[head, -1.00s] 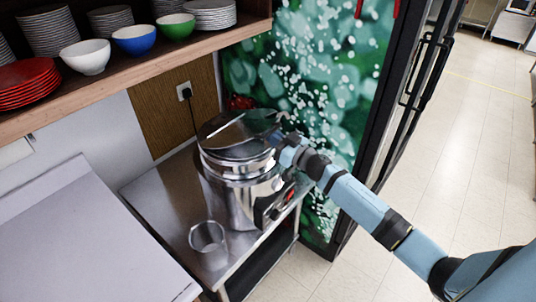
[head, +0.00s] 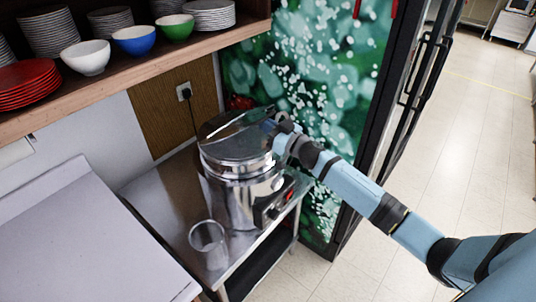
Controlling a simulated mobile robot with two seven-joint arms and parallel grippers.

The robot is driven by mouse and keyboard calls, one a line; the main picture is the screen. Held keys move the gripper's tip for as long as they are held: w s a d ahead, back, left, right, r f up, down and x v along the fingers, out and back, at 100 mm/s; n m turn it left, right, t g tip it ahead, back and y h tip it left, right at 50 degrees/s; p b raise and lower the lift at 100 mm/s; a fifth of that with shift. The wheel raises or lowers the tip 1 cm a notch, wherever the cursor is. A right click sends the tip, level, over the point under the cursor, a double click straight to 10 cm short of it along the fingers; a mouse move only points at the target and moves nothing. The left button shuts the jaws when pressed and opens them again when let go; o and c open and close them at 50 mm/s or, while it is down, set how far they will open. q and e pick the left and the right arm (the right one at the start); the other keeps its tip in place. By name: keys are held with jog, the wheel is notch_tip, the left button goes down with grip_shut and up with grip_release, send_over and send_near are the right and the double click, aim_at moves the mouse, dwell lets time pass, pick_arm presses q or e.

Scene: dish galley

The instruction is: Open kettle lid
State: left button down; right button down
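The kettle (head: 232,195) is a large shiny metal urn standing upright on a small steel table. Its round metal lid (head: 235,148) covers the top, and a straight line crosses the lid; I cannot tell whether any part of it is raised. My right gripper (head: 272,126) is at the right edge of the lid, its fingers small and partly hidden by my wrist. I cannot tell whether it touches the lid or whether it is open or shut. My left gripper is not in view.
A wooden shelf (head: 130,88) with bowls and plates hangs at upper left. A wall socket (head: 184,92) with a cord is behind. A green patterned panel (head: 318,75) stands behind my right arm.

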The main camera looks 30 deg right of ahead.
jog(key=shift+w+a+r, duration=0.3)
jog(key=shift+w+r, duration=0.05)
jog(key=shift+w, duration=0.05)
